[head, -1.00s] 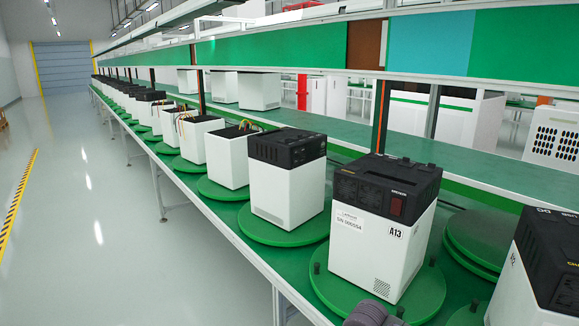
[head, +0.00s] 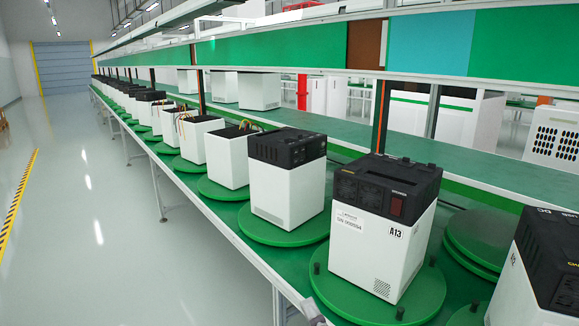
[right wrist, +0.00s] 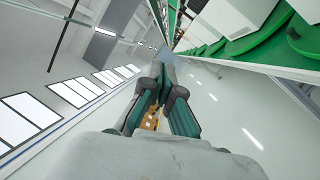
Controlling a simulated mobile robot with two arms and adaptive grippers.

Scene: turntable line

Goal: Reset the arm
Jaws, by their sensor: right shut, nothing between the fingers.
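My right gripper (right wrist: 162,82) shows in the right wrist view, shut and empty, its fingers close together in front of the aisle. The nearest full unit, a white box with a black top (head: 385,225) and label A13, stands upright on a green turntable (head: 345,297). My gripper is apart from it. My left gripper is not in view.
The line (head: 255,262) carries several more white units on green turntables, receding to the left. Another unit (head: 540,265) is cut off at the right edge. Stacked green discs (head: 480,238) lie behind. The grey floor (head: 110,230) left of the line is clear.

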